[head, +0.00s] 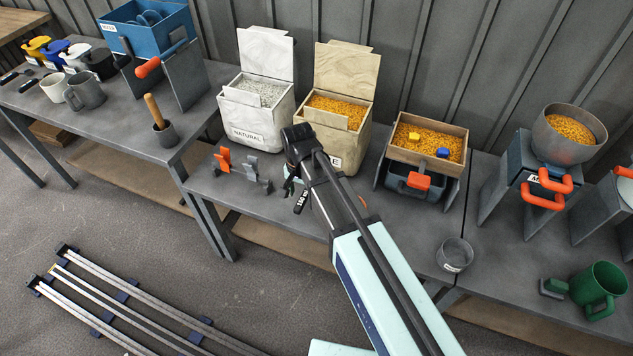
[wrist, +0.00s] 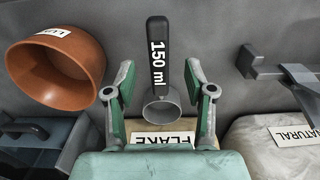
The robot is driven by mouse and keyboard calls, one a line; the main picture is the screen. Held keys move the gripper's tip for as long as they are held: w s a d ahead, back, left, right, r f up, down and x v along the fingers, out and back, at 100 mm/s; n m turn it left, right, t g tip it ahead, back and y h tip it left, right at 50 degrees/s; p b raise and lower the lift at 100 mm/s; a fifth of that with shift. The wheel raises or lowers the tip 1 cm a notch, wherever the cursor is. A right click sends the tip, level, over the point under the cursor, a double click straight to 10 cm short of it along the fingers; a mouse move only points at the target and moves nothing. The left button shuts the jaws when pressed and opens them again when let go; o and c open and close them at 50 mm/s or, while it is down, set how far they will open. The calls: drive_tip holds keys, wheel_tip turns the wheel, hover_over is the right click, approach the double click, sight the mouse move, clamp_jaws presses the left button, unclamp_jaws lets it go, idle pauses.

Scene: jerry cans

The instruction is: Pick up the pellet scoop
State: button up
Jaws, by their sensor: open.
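The pellet scoop (wrist: 157,55) has a black handle marked "150 ml" and a small grey round cup (wrist: 161,108). In the wrist view it sits in the middle, between the two green-padded fingers of my gripper (wrist: 159,78). The gripper is open, with a visible gap on both sides of the scoop. In the head view the black handle (head: 301,201) shows just left of my arm, in front of the pellet bins. My arm hides most of the rest of the scoop there. I cannot tell how far the fingers are above it.
An orange-brown bowl (wrist: 53,72) stands close beside one finger in the wrist view. The FLAKE bin (wrist: 165,137) and NATURAL bin (head: 250,120) stand behind. A grey cup (head: 454,255) is at right.

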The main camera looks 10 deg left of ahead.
sight(302, 200)
drive_tip(key=shift+f+p, duration=0.5)
drive_tip(key=shift+f, duration=2.05)
clamp_jaws()
